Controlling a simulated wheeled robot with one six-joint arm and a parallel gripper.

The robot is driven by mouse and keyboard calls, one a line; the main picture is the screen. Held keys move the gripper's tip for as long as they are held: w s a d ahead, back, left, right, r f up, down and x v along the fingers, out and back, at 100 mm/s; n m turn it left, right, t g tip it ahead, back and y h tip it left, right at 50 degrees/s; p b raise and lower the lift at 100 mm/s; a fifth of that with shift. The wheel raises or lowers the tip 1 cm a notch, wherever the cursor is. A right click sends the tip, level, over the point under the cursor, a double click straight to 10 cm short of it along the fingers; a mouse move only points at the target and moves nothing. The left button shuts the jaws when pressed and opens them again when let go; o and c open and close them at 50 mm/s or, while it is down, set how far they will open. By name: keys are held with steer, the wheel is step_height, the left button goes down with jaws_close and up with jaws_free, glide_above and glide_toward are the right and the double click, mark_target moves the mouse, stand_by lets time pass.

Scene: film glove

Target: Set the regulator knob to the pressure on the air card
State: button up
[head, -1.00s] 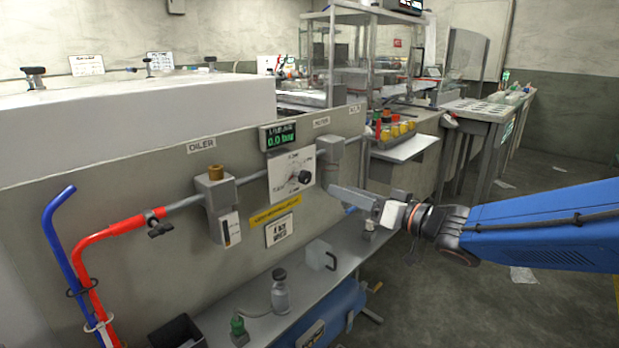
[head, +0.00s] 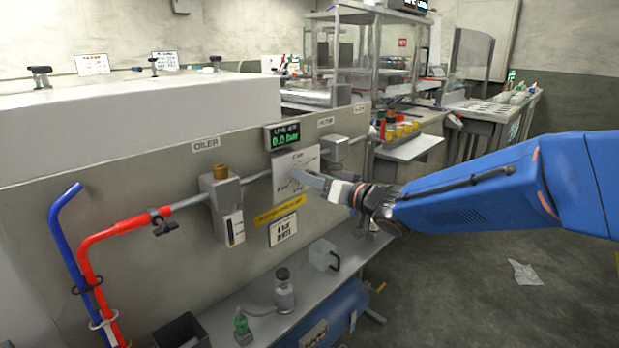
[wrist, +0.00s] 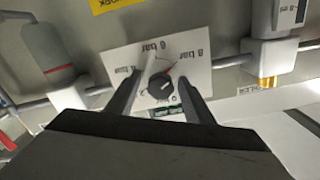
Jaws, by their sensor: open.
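The regulator knob (wrist: 161,87) is a dark round knob with a red mark, on a white dial plate (wrist: 199,75) with bar markings. In the wrist view, my gripper (wrist: 160,88) is open, with one finger on each side of the knob; I cannot tell whether they touch it. In the head view, my gripper (head: 302,178) is at the dial plate (head: 307,160) and hides the knob. The display (head: 283,136) above reads 0.0 bar in green. A white card (head: 283,230) hangs below the yellow label; its writing is too small to read.
The oiler (head: 222,200) stands out from the panel left of the dial, and a grey pipe fitting (head: 335,149) sits to its right. A shelf below holds a bottle (head: 284,292) and a clear jug (head: 324,255). The floor at right is mostly free.

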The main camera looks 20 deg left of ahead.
steer(key=shift+c, duration=0.6)
steer(key=c, duration=0.9)
steer(key=shift+c, duration=0.2)
steer(key=shift+n, duration=0.4)
steer(key=n, duration=0.3)
steer(key=shift+n, duration=0.4)
steer(key=n, duration=1.2)
steer(key=shift+n, duration=0.3)
steer(key=n, duration=0.6)
steer(key=shift+s+f+n, duration=0.1)
steer(key=shift+n, duration=0.2)
